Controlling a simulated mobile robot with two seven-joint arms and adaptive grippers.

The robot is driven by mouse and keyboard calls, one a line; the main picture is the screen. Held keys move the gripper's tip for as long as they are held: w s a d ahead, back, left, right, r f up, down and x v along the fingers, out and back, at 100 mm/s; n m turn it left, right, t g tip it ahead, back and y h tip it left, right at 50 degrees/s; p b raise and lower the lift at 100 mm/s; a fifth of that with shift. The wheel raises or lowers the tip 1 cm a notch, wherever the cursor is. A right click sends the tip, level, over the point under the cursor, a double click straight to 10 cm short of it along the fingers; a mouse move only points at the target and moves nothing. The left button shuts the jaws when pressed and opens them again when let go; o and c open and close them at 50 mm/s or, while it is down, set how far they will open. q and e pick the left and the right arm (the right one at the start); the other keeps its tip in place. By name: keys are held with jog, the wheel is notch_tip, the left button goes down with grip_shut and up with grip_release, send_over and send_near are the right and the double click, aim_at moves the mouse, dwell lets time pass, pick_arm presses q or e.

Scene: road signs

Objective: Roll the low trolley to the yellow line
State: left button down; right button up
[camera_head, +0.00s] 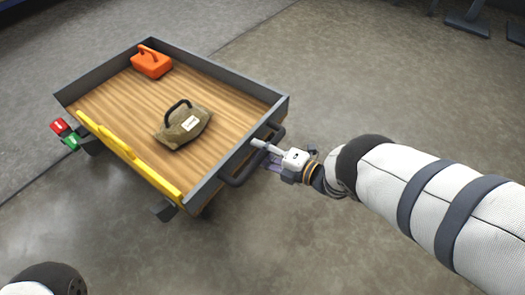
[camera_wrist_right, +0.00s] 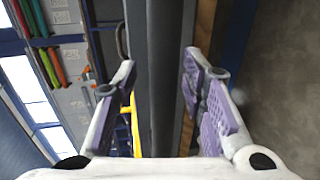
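The low trolley (camera_head: 110,103) has a wooden deck, grey side walls and a yellow rail (camera_head: 128,155) along its near side. A dark bar handle (camera_head: 234,181) sticks out from its right end. My right gripper (camera_head: 267,153) is at this handle. In the right wrist view its fingers (camera_wrist_right: 158,65) stand apart on both sides of a dark bar (camera_wrist_right: 166,90), with gaps visible beside it. My left gripper is out of view. No yellow line shows on the floor in the head view.
An orange case (camera_head: 152,64) and a khaki bag (camera_head: 184,127) with a black handle lie on the deck. Red (camera_head: 60,127) and green (camera_head: 70,142) pieces show at the trolley's left corner. Grey floor (camera_head: 330,75) is clear behind and right of it. Dark feet (camera_head: 468,25) stand at top right.

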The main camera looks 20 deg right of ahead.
jog(key=v, duration=1.2)
jog(key=shift+s, duration=0.1)
